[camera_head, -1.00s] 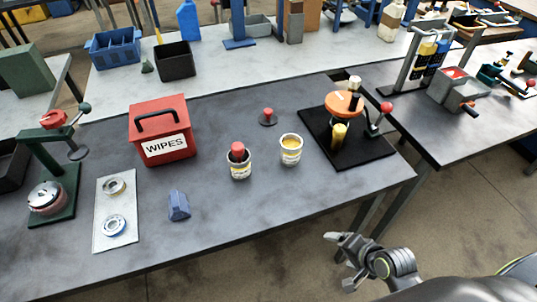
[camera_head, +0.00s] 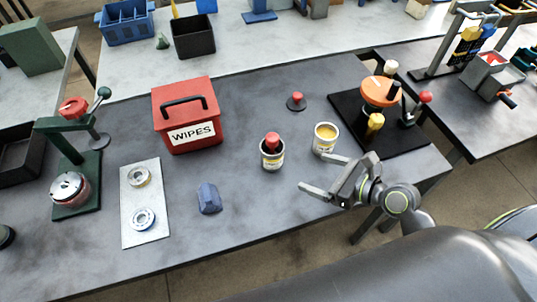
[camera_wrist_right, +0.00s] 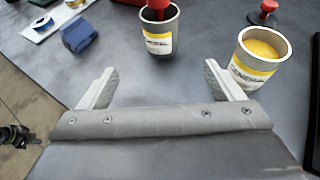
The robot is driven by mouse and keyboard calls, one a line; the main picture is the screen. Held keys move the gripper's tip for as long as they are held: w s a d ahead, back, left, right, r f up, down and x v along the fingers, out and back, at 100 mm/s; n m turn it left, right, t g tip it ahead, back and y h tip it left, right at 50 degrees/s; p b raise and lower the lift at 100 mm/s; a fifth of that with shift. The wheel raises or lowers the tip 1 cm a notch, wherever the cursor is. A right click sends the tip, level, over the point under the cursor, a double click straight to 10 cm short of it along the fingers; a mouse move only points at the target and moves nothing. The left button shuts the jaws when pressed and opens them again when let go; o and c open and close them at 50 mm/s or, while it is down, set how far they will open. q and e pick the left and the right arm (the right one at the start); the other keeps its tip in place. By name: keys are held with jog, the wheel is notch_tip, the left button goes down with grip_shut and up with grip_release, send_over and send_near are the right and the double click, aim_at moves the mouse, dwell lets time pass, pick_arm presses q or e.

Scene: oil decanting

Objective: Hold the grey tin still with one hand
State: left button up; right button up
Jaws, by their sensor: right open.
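Two small tins with yellow-banded labels stand upright on the dark grey table. The left tin (camera_head: 272,160) is grey with a dark inside, and a red-topped object (camera_head: 272,140) stands in it. It also shows in the right wrist view (camera_wrist_right: 157,45). The right tin (camera_head: 325,140) holds something yellow and shows in the right wrist view (camera_wrist_right: 254,62). My right gripper (camera_head: 313,172) is open and empty at the near side of the tins, touching neither. In the right wrist view its spread fingers (camera_wrist_right: 159,68) point toward the left tin. My left gripper is out of view.
A red WIPES box (camera_head: 187,115) stands left of the tins, with a blue block (camera_head: 209,198) and a pale plate with rings (camera_head: 145,205) nearer. A red-knobbed piece (camera_head: 296,102) stands behind. A black-based device (camera_head: 380,120) is to the right.

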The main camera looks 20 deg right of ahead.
aim_at(281, 161)
jog(key=x, duration=1.1)
jog(key=shift+f+p, duration=0.1)
jog(key=shift+p, duration=0.2)
jog(key=shift+d+f+x, duration=0.15)
jog(key=shift+f+x, duration=0.05)
jog(key=shift+x, duration=1.15)
jog(key=shift+d+f+x, duration=0.15)
jog(key=shift+x, duration=1.25)
jog(key=c, duration=1.2)
